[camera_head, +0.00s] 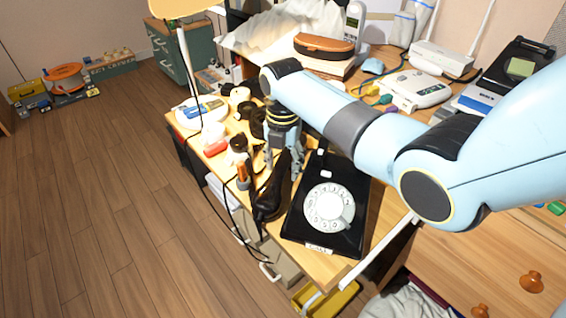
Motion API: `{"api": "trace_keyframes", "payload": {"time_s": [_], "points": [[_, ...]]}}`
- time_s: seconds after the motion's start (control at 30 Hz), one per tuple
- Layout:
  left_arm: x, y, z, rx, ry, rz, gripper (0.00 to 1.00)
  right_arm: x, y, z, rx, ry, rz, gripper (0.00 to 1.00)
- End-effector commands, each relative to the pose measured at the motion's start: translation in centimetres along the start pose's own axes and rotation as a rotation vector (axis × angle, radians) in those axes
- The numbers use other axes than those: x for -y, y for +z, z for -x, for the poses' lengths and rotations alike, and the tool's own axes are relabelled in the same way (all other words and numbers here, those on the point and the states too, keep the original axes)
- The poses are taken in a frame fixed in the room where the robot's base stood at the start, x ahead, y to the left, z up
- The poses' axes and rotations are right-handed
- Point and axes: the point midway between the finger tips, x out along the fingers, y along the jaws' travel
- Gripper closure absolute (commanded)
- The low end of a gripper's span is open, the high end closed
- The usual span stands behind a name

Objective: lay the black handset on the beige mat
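The black handset (268,197) is off its phone and lies at a slant along the phone's left side, near the desk's left edge. My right gripper (283,168) points down over the handset's upper end, with a finger on either side of it. I cannot tell whether the fingers touch it or whether it is lifted. The black rotary phone (350,239) with a white dial (328,207) is just right of the handset. I cannot make out a beige mat. My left gripper is out of view.
Small items and a red-and-white object (214,143) crowd the desk left of my gripper. A brown case (323,46), a white device (416,88) and a router (440,58) stand farther back. A lamp pole (188,75) rises at the left.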

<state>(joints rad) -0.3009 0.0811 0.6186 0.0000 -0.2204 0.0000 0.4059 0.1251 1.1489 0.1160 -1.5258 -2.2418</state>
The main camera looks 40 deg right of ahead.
Motion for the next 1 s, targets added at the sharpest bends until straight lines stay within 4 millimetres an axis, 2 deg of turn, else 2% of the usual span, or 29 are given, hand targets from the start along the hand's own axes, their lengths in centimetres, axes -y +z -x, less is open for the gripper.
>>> {"api": "trace_keyframes", "payload": {"time_s": [0.27, 0.37, 0.8, 1.0], "points": [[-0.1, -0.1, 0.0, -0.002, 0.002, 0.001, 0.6, 0.0, 0.0, 0.1, 0.0, 0.0, 0.0, 0.48], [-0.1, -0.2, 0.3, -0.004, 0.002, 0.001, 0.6, 0.0, 0.0, 0.9, 0.0, 0.0, 0.0, 0.48], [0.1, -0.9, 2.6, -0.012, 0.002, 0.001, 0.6, -0.1, 0.1, 10.0, 0.002, 0.003, 0.0, 0.48], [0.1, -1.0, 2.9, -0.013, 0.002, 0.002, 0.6, 0.0, 0.0, 12.0, 0.0, 0.001, 0.0, 0.48]]}}
